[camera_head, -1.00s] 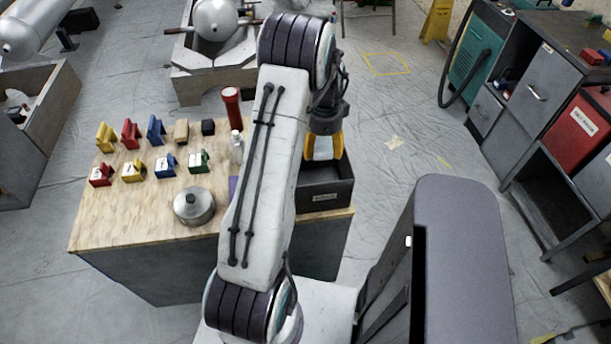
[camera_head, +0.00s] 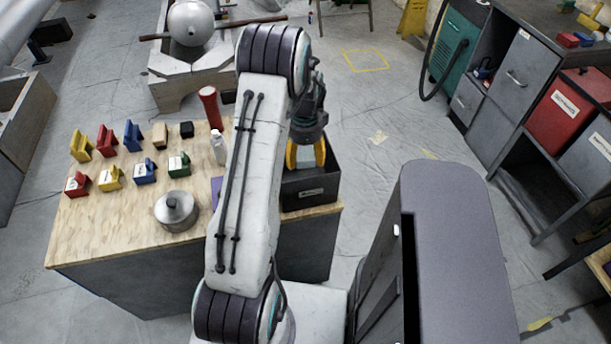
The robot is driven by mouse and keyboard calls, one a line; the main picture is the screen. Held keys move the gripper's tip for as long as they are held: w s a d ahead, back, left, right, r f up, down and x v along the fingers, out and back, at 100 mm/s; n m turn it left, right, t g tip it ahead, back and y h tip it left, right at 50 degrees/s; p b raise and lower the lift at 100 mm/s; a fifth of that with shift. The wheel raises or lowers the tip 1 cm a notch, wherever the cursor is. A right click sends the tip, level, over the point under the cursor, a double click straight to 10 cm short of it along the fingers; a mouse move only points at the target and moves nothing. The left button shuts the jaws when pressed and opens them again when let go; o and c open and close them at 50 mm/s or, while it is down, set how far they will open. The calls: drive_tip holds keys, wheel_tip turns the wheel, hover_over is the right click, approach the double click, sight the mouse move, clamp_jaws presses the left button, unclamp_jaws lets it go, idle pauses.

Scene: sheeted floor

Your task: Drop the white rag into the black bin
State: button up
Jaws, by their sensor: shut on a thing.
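My gripper (camera_head: 306,154) has yellow fingers and hangs over the black bin, shut on the white rag (camera_head: 306,157). The rag shows as a pale patch between the fingers, at about the height of the bin's opening. The black bin (camera_head: 311,192) stands at the right end of the wooden worktable, with a small label on its front. My arm hides the bin's left part, and the gripper hides part of its inside.
Grey cabinets with a red bin (camera_head: 563,112) stand at the right.

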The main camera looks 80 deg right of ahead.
drive_tip(key=o, duration=1.2)
drive_tip(key=shift+o, duration=0.2)
drive_tip(key=shift+r, duration=0.15)
wheel_tip(320, 180, up, 12)
idle(0.7)
